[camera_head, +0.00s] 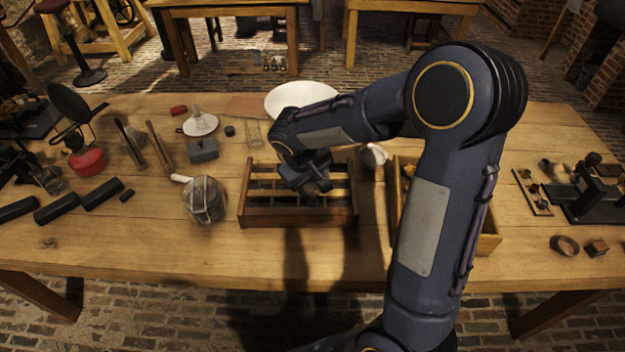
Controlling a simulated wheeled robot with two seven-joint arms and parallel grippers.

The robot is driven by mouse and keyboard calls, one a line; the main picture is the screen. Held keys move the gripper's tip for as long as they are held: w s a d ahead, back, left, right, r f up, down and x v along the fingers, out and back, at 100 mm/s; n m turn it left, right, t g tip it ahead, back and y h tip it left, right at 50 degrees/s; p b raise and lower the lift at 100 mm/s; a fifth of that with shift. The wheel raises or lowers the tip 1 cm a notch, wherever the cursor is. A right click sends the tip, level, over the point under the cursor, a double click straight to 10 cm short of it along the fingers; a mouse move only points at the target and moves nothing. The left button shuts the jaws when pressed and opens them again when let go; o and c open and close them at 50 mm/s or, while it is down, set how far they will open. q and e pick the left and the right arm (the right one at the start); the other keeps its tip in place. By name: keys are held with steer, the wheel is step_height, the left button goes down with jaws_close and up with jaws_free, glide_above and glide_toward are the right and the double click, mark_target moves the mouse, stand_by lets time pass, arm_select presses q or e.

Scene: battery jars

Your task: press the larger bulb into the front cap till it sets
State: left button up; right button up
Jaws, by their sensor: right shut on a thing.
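My right gripper (312,182) is over the wooden rack (298,218), a divided tray in the middle of the table. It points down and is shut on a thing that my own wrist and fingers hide. The fingertips reach the height of the rack's compartments, but I cannot tell what they touch. A pale, rounded glass piece (373,156) shows just right of the rack, partly behind my arm; I cannot tell if it is a bulb. I cannot make out the front cap. My left gripper is not in view.
A round glass jar (204,200) stands left of the rack. A white bowl (300,97) is behind it. A wooden box (488,243) at the right is largely hidden by my arm. Black blocks (102,194) lie at the left. The table's front strip is clear.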

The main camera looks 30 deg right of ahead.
steer(key=shift+f+b, duration=0.4)
steer(key=shift+b, duration=0.3)
stand_by(4.1)
steer(key=o, duration=1.2)
steer(key=shift+c, duration=0.2)
steer(key=v, duration=0.7)
steer(key=shift+a+r, duration=0.15)
steer(key=shift+r, duration=0.25)
steer(key=s+a+m+t+y, duration=0.1)
steer(key=s+a+t+y, duration=0.1)
steer(key=s, duration=0.8)
steer(key=s+a+m+t+y, duration=0.1)
steer(key=s+y, duration=0.4)
steer(key=s, duration=0.5)
steer(key=shift+s+a+r+m+t, duration=0.4)
steer(key=shift+a+r+m, duration=0.1)
steer(key=shift+a, duration=0.35)
